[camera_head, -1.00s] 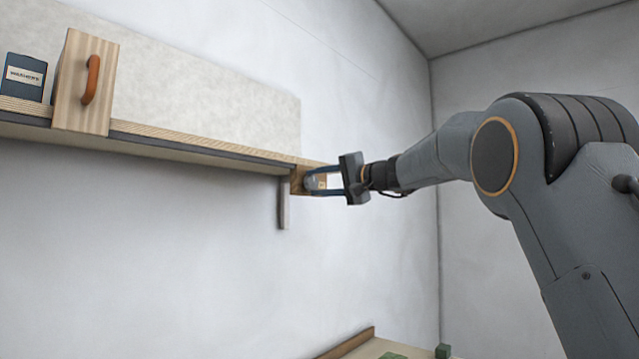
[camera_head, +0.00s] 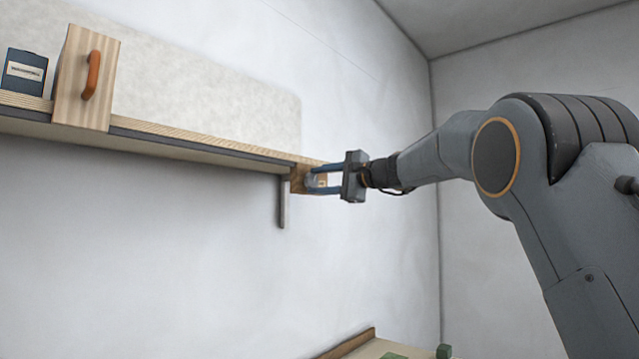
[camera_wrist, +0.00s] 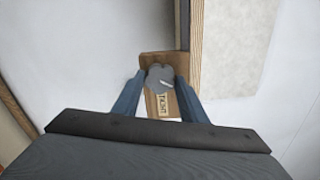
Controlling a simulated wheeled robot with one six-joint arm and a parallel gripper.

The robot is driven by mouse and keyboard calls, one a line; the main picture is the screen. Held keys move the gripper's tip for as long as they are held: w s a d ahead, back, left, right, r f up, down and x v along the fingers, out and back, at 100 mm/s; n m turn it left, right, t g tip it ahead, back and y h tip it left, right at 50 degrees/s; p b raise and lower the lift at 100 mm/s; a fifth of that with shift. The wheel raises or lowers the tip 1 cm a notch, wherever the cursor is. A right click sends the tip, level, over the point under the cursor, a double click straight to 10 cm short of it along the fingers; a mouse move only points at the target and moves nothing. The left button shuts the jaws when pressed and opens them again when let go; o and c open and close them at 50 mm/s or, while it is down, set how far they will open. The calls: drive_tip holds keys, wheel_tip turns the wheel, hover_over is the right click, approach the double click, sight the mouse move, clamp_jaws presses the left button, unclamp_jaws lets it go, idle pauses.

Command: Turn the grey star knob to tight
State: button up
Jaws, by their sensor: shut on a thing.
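The grey star knob (camera_wrist: 158,78) is on a small wooden block (camera_wrist: 155,58) at the end of the shelf. A pale pointer mark shows on the knob. A label (camera_wrist: 163,106) reading "TIGHT" is on the block, below the knob in the wrist view. My gripper (camera_wrist: 160,88) has its two blue fingers on either side of the knob and is shut on it. In the head view my gripper (camera_head: 312,181) reaches the block from the right, and its fingers partly hide the knob.
The shelf (camera_head: 200,139) runs left from the block, with a bracket (camera_head: 283,203) below. A wooden box with an orange handle (camera_head: 86,80) and a dark blue labelled container (camera_head: 23,73) stand on it. A bench with green pieces (camera_head: 395,355) is low down. Space below the shelf is clear.

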drive_tip(key=m+p, duration=0.2)
drive_tip(key=m, duration=0.4)
drive_tip(key=m+p, duration=0.1)
drive_tip(key=m, duration=0.3)
drive_tip(key=shift+f+p, duration=0.1)
drive_tip(key=shift+p, duration=0.3)
drive_tip(key=shift+m+p, duration=0.35)
drive_tip(key=shift+m, duration=0.45)
drive_tip(key=shift+f, duration=0.15)
drive_tip(key=o, duration=0.7)
drive_tip(key=shift+s, duration=0.1)
drive_tip(key=shift+b+v, duration=1.75)
drive_tip(key=shift+v, duration=2.15)
